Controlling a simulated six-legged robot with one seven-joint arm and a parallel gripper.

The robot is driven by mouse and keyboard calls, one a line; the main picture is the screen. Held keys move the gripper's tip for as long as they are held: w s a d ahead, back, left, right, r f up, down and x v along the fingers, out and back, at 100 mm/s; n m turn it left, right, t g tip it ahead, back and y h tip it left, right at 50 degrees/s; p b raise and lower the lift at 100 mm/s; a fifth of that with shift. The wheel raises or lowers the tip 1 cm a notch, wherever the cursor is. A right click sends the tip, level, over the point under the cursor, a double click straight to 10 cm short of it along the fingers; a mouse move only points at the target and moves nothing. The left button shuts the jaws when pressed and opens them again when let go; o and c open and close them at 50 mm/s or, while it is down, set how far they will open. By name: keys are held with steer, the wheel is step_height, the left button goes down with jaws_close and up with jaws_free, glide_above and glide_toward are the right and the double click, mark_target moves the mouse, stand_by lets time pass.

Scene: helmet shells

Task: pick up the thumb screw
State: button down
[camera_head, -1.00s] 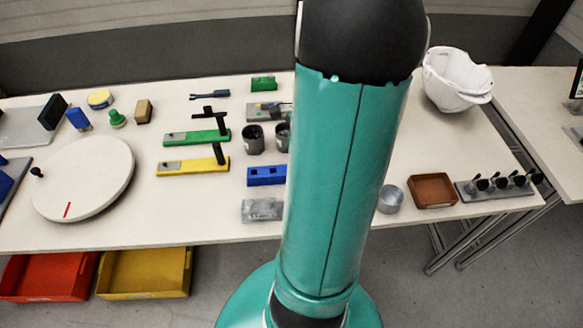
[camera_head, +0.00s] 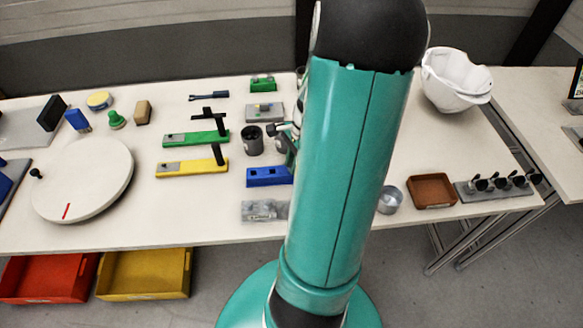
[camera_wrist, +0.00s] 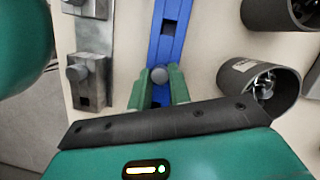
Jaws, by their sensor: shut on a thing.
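In the wrist view, my gripper (camera_wrist: 159,88) is shut on the thumb screw (camera_wrist: 158,75). Its round grey head shows between the tips of the two green fingers; the rest is hidden. Behind it is the blue block (camera_wrist: 168,40) with dark square holes. I cannot tell from this view how high the screw is above the block. In the head view, the blue block (camera_head: 262,178) lies on the table, and my arm hides most of the gripper.
Dark cups (camera_wrist: 262,82) stand close on the right in the wrist view. A grey metal block (camera_wrist: 92,85) lies to the left. On the table (camera_head: 200,225) are a white turntable (camera_head: 90,180), a green holder (camera_head: 185,140) and a yellow holder (camera_head: 185,168). A white helmet (camera_head: 455,80) stands at the back right.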

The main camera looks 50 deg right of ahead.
mark_target(289, 167)
steer(key=shift+r, duration=0.5)
step_height(289, 167, up, 2)
steer(key=shift+r, duration=0.2)
steer(key=s+a+r, duration=0.8)
steer(key=s+r, duration=0.1)
steer(key=s, duration=0.2)
steer(key=shift+s+r, duration=0.3)
steer(key=shift+d+r, duration=0.1)
steer(key=r, duration=0.4)
steer(key=shift+w+d+r, duration=0.2)
steer(key=shift+w+d, duration=0.05)
steer(key=shift+w, duration=0.15)
